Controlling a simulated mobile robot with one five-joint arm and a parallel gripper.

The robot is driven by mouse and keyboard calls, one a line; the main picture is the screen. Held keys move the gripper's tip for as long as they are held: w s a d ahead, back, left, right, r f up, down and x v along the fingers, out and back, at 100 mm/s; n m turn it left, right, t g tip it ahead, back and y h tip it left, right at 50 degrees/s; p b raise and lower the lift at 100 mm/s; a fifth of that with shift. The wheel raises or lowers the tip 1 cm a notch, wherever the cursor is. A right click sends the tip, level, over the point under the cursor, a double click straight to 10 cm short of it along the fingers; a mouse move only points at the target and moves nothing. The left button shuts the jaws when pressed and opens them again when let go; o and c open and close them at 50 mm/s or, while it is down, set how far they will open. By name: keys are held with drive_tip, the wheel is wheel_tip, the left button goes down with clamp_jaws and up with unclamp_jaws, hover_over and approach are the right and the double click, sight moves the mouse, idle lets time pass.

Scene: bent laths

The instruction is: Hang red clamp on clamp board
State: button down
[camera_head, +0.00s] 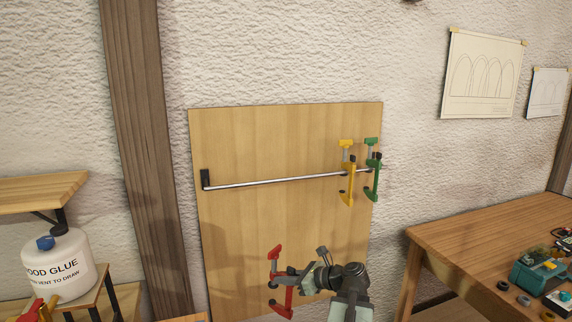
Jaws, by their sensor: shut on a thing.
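The red clamp (288,296) is upright in front of the lower part of the board, below the rail. My gripper (291,271) is shut on the red clamp near its middle; my arm comes up from the lower right. The clamp board (270,140) is a wooden panel against the wall with a metal rail (270,182) across it. A yellow clamp (347,185) and a green clamp (374,180) hang at the rail's right end. The red clamp is apart from the rail.
The rail's left and middle stretches are bare. A wooden workbench (480,232) with tools stands at right. At left are a wood glue jug (62,268), a wooden shelf (40,190) and another red item (42,310), partly cut off. A timber post (145,130) stands left of the board.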

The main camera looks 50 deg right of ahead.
drive_tip(key=shift+s, duration=0.15)
drive_tip(key=shift+r, duration=0.15)
drive_tip(key=w+d+r+m+g+h+p, duration=0.1)
drive_tip(key=d+r+m+h+p, duration=0.1)
drive_tip(key=r+p, duration=0.9)
drive_tip(key=w+d+r+m+g+h+p, duration=0.1)
drive_tip(key=d+r+m+h+p, duration=0.2)
drive_tip(key=r+p, duration=0.7)
drive_tip(key=w+d+r+m+h+p, duration=0.1)
drive_tip(key=d+r+m+h+p, duration=0.2)
drive_tip(key=d+r+p, duration=0.3)
wheel_tip(320, 180, up, 6)
drive_tip(key=h+p, duration=0.1)
drive_tip(key=p, duration=0.6)
drive_tip(key=shift+d+f+g, duration=0.2)
drive_tip(key=shift+d+g, duration=0.15)
drive_tip(key=shift+g, duration=0.05)
